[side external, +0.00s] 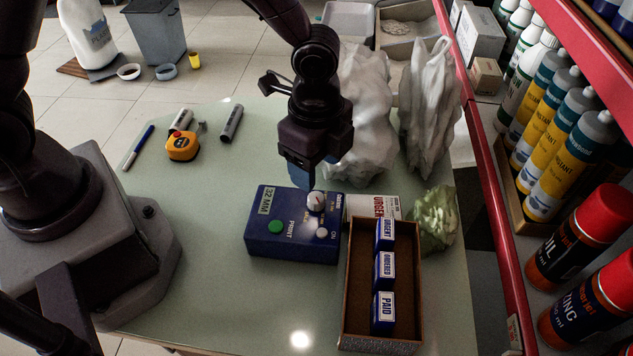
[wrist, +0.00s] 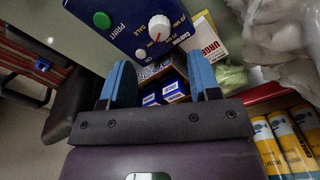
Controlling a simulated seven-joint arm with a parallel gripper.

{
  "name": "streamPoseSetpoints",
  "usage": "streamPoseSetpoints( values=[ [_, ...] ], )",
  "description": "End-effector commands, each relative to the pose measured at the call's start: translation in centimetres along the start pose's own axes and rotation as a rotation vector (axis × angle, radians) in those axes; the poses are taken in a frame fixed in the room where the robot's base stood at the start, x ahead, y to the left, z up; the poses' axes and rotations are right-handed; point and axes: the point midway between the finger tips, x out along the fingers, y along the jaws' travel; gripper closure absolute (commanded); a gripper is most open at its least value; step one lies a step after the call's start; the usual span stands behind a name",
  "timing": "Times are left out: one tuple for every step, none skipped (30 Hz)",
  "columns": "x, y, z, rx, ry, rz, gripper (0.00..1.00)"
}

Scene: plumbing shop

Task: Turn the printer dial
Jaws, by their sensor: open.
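The blue printer box (side external: 285,246) lies on the pale green table, with "32 MM", "PRINT" and "ON" printed on it. Its round white dial (side external: 315,201) sits on its top face toward the upper right, and a green button (side external: 275,226) is to the left. My gripper (side external: 303,181) hangs above the box, near the dial in the side view. In the wrist view the dial (wrist: 159,27), with a red mark, lies beyond the open blue fingers (wrist: 160,78).
A brown open carton (side external: 351,290) holds blue-and-white stamp boxes right of the printer. A white "URGENT" box (side external: 360,204), crumpled green paper (side external: 436,218) and white wrapped bundles (side external: 362,115) are close by. A yellow tape measure (side external: 183,146) and markers lie left. Red shelving (side external: 490,190) bounds the right.

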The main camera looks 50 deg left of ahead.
Motion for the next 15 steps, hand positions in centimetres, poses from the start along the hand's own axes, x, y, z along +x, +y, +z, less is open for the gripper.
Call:
streamPoseSetpoints(
  values=[
    [-1.2,-0.1,0.0,-0.002,0.003,-0.005,0.44],
    [-1.9,-0.1,0.0,-0.001,0.002,-0.005,0.44],
    [-2.6,-0.1,0.0,-0.003,0.003,-0.005,0.44],
    [-3.1,-0.1,0.0,-0.002,0.001,-0.004,0.44],
    [-3.6,-0.1,0.0,-0.001,0.002,-0.004,0.44],
    [-4.2,0.0,0.0,-0.001,0.001,-0.003,0.44],
    [-4.5,-0.1,0.0,-0.001,0.001,-0.003,0.44],
    [-4.8,-0.1,0.0,-0.001,0.001,-0.003,0.44],
    [-5.2,-0.1,0.0,-0.001,0.000,-0.002,0.44],
    [-5.4,-0.1,0.0,-0.001,0.001,-0.001,0.44],
    [-5.5,0.0,0.0,-0.001,0.001,-0.001,0.44],
    [-5.7,0.0,0.0,-0.001,0.000,0.000,0.44],
    [-5.8,0.0,0.0,-0.001,0.000,0.000,0.44],
    [-5.8,0.0,0.0,0.000,0.000,0.000,0.44],
    [-5.9,0.0,0.0,0.000,0.000,0.001,0.44]
  ],
)
